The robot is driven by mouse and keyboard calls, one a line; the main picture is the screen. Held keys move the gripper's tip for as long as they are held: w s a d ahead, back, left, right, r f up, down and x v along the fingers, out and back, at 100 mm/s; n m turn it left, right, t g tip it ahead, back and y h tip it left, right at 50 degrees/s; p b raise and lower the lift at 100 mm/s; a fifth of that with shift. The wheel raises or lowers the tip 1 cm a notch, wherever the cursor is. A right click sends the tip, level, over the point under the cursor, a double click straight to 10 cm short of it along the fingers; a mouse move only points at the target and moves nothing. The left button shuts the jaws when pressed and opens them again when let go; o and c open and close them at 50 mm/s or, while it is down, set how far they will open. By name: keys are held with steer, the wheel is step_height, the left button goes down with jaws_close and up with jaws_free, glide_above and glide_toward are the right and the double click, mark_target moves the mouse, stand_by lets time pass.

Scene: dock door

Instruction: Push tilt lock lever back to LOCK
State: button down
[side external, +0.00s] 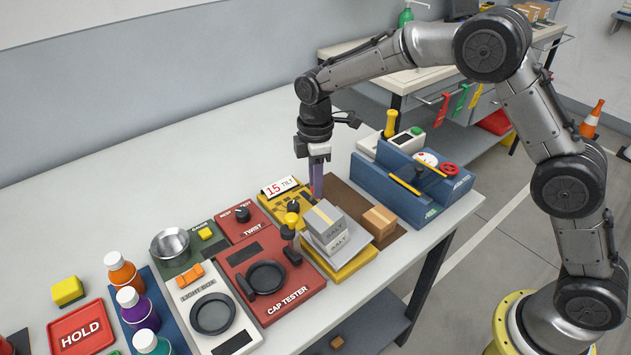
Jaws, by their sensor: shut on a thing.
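The yellow tilt stand (277,207) sits mid-bench, with a white sign reading 15 TILT (281,186) at its back. Its tilted plate carries grey boxes marked SALT (326,222). My gripper (317,192) points down at the back right of the stand, just behind the boxes. It is shut on what seems to be the tilt lock lever. The lever is hidden by the fingers and boxes, so its position and any LOCK mark cannot be read.
A red cap tester (312,284) is in front of the stand, and a red twist tester (243,222) to its left. A brown box (379,221) stands close on the right, before a blue fixture (395,193). The bench behind is clear.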

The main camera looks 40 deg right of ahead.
mark_target(305, 195)
steer(key=shift+w+g, duration=1.8)
steer(key=shift+g, duration=0.6)
steer(key=shift+w, duration=0.1)
steer(key=shift+r+g, duration=0.1)
steer(key=shift+g, duration=0.2)
steer(key=c, duration=0.7)
jaws_free()
